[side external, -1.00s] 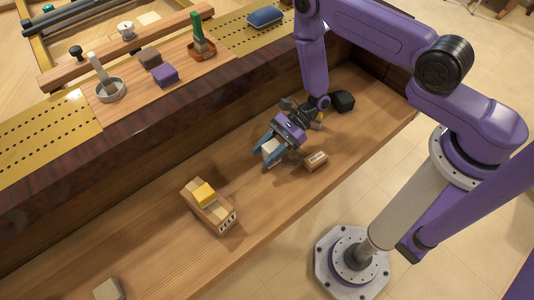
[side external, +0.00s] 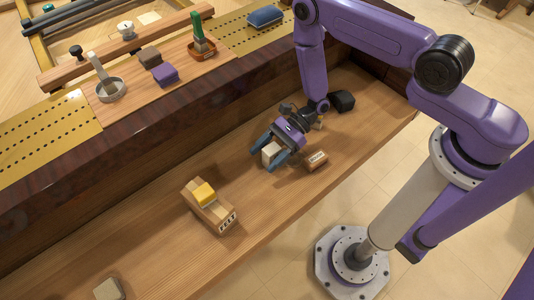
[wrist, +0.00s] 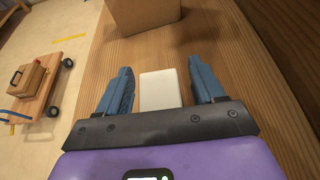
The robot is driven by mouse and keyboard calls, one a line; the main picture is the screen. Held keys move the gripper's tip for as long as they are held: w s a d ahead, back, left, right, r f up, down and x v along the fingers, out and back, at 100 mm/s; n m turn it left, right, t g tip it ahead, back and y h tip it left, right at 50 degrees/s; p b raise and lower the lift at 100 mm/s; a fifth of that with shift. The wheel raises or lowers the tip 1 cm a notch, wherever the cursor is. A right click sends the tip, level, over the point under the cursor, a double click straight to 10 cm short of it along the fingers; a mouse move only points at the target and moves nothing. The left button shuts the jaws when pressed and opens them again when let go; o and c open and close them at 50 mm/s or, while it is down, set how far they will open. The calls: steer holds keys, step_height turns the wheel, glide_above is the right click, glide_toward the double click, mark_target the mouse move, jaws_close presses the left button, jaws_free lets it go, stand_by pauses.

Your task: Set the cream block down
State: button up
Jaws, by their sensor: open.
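The cream block (side external: 270,152) rests on the wooden shelf (side external: 150,240) between the spread blue fingers of my gripper (side external: 267,158). In the wrist view the cream block (wrist: 160,90) lies between the two fingertips of my gripper (wrist: 160,82), with a gap on each side. My gripper is open and reaches down around the block at a slant.
A small brown box (side external: 316,161) lies just right of my gripper. A wooden tray labelled FELT (side external: 222,215) with a yellow block (side external: 203,193) stands to the left. A dark block (side external: 342,101) lies behind. The shelf between tray and gripper is clear.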

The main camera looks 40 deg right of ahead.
steer(key=v, duration=0.7)
steer(key=shift+d+r, duration=0.15)
steer(key=shift+d, duration=0.15)
steer(key=s+r+n+g+h, duration=0.3)
steer(key=s+r+n+g, duration=0.15)
steer(key=r+n, duration=0.3)
steer(key=s+r+n+g+h, duration=0.3)
steer(key=s+r+n+g, duration=0.15)
steer(key=r+n, duration=0.3)
steer(key=s+d+r+n+t+h, duration=0.7)
steer(key=s+d+r+n+t, duration=0.2)
steer(key=r+n, duration=0.3)
steer(key=s+d+n, duration=0.1)
steer(key=n, duration=0.2)
steer(key=shift+s+d+r+n, duration=0.2)
steer(key=shift+s+r+n, duration=0.1)
steer(key=shift+r, duration=0.05)
